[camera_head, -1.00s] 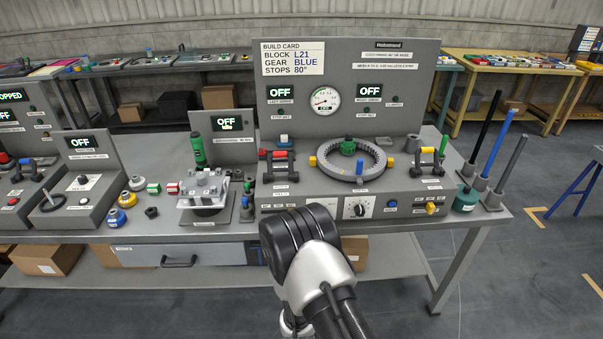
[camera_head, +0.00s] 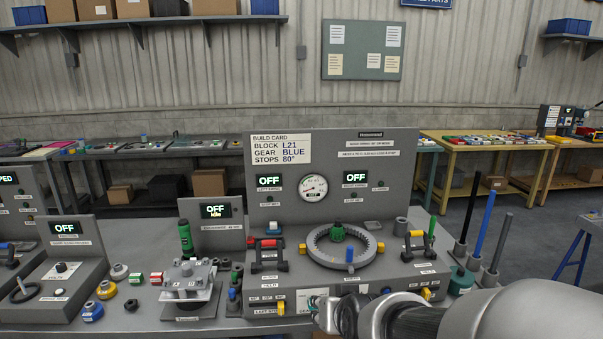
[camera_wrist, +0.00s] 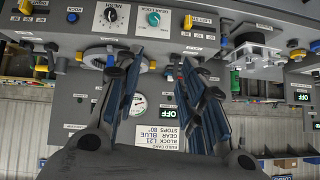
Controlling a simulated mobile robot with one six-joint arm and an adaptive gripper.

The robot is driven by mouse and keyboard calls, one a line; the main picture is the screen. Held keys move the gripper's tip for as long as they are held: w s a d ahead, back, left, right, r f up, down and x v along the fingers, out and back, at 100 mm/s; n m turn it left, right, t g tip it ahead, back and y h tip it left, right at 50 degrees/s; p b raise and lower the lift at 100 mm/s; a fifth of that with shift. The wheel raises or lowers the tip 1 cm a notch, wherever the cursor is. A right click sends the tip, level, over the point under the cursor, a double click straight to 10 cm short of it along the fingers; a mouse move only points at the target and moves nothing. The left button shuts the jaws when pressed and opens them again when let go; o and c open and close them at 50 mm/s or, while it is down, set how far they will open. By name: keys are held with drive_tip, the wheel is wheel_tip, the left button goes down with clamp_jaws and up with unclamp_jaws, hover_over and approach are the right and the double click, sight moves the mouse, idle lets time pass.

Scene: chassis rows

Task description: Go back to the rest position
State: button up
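My gripper (camera_wrist: 150,85) shows in the wrist view, its two dark fingers spread apart with nothing between them. In that view the bench and its panel appear upside down beyond the fingers. In the head view my arm (camera_head: 440,315) reaches in from the lower right, low in front of the bench. The gripper's fingers are hidden or out of frame there. The chassis panel (camera_head: 400,180) stands upright on the bench with a build card (camera_head: 281,149), a gauge and two OFF displays. A ring (camera_head: 315,245) with a green knob lies in front of it.
A fixture with a metal plate (camera_head: 190,280) and a green-handled tool (camera_head: 186,238) stand left of the panel. Black, blue and grey rods (camera_head: 484,240) rise at the bench's right end. Yellow tables (camera_head: 480,150) stand behind.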

drive_tip(key=s+d+r+g, duration=0.1)
drive_tip(key=s+d, duration=0.3)
drive_tip(key=s, duration=0.9)
drive_tip(key=s+d+r+g+h, duration=0.1)
drive_tip(key=s+d+g, duration=0.2)
drive_tip(key=s, duration=0.9)
drive_tip(key=shift+s+d+r+g+h, duration=0.3)
drive_tip(key=shift+s+d+r+g, duration=0.1)
drive_tip(key=shift+d, duration=0.15)
